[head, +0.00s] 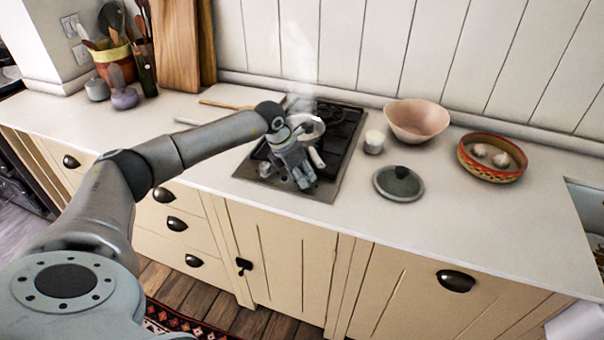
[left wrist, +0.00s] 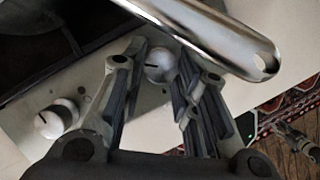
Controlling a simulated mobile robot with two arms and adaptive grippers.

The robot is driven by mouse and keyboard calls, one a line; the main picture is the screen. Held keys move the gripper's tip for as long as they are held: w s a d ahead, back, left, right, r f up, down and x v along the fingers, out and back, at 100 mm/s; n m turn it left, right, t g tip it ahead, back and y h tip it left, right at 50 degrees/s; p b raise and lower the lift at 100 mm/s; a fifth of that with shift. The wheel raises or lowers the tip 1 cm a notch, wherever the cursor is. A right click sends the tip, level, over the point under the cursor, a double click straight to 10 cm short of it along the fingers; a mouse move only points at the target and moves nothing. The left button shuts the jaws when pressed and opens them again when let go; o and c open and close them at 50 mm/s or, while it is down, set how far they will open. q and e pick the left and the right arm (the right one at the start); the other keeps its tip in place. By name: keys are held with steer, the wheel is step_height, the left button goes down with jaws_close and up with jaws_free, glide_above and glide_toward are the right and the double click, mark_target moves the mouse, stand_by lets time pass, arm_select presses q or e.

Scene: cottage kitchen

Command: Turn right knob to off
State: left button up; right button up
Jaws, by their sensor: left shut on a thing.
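My left gripper (head: 304,184) is over the front edge of the cooktop (head: 240,172), pointing down. In the left wrist view its two fingers (left wrist: 155,95) stand on either side of the right knob (left wrist: 160,65), a pale round knob with a dark pointer line, and are shut on it. In the head view the gripper hides this knob. The left knob (left wrist: 56,118) stands free to the left in the wrist view, and it also shows in the head view (head: 265,169).
A steaming pan (head: 306,124) sits on the cooktop, its metal handle (left wrist: 215,32) close to my left fingers. Counter in front of the lid is clear.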

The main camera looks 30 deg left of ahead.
arm_select(q)
steer(key=shift+w+a+f+m+h+b, duration=0.15)
steer(key=shift+m+h+b, duration=0.25)
steer(key=shift+m+b, duration=0.8)
steer(key=shift+m+g+h+b, duration=0.4)
steer(key=shift+m+g+b, duration=0.1)
steer(key=shift+m+b, duration=0.7)
steer(key=m+b, duration=0.1)
steer(key=m+g+b, duration=0.1)
steer(key=m, duration=0.1)
steer(key=shift+w+a+h, duration=0.1)
steer(key=shift+w+h, duration=0.1)
steer(key=shift+h, duration=0.2)
steer(key=shift+r+m+g+b, duration=0.2)
steer(key=shift+m+g+b, duration=0.35)
steer(key=shift+m, duration=0.75)
steer(key=shift+a, duration=0.1)
steer(key=o, duration=1)
